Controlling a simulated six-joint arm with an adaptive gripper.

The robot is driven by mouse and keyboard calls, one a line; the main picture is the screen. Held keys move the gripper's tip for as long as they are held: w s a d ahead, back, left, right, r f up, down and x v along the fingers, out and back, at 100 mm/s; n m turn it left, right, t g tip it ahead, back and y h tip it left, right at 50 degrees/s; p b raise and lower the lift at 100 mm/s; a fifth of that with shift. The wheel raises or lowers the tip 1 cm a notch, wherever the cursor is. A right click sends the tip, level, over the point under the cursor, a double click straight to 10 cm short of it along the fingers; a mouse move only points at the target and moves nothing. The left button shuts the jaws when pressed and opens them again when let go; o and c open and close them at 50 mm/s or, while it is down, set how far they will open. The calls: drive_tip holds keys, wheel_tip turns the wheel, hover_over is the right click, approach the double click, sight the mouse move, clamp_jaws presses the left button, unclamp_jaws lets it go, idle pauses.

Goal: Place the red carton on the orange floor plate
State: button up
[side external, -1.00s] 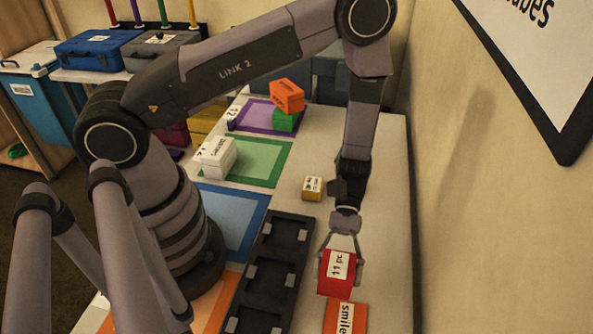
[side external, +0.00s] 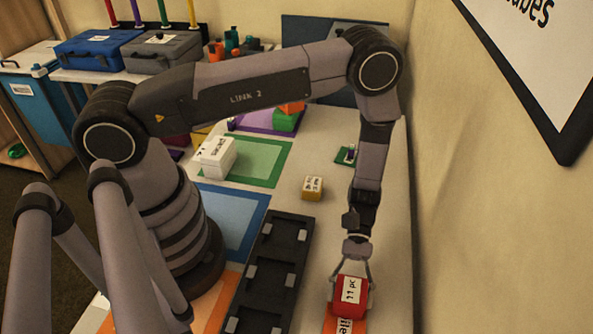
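The red carton (side external: 350,297) with a white "11 pc" label is at the lower right of the side external view. My gripper (side external: 352,275) points down with its fingers at either side of the carton and is shut on it. The carton is above or on an orange block labelled "smile" (side external: 336,326) and hides part of it; I cannot tell whether they touch. The orange floor plate (side external: 205,310) shows at the bottom, left of the black tray, partly hidden by my arm.
A black compartment tray (side external: 263,290) lies between the carton and the orange plate. Blue (side external: 252,208) and green (side external: 272,152) plates lie further back, a white carton (side external: 217,157) on the green one. A small yellow box (side external: 312,188) stands behind the carton. The wall rises at right.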

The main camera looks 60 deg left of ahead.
drive_tip(key=o, duration=0.4)
drive_tip(key=shift+c, duration=0.2)
drive_tip(key=shift+r, duration=0.1)
drive_tip(key=v, duration=1.1)
drive_tip(key=shift+w+r, duration=0.1)
drive_tip(key=shift+r, duration=0.05)
drive_tip(key=shift+w+a+r, duration=0.2)
drive_tip(key=shift+a+r, duration=0.05)
drive_tip(key=s+a+r+m+t+y, duration=0.1)
drive_tip(key=a+r+m+t+y, duration=0.25)
drive_tip(key=r, duration=0.85)
drive_tip(key=s+a+r+m+t+y, duration=0.1)
drive_tip(key=a+r+m+t+y, duration=0.3)
drive_tip(key=r, duration=0.8)
drive_tip(key=s+a+r+m+t+y, duration=0.1)
drive_tip(key=s+a+r+t+y, duration=0.1)
drive_tip(key=s+a+r+t, duration=0.5)
drive_tip(key=s+a+r, duration=0.3)
drive_tip(key=s+a, duration=0.1)
drive_tip(key=s, duration=0.3)
drive_tip(key=shift+s+t, duration=0.35)
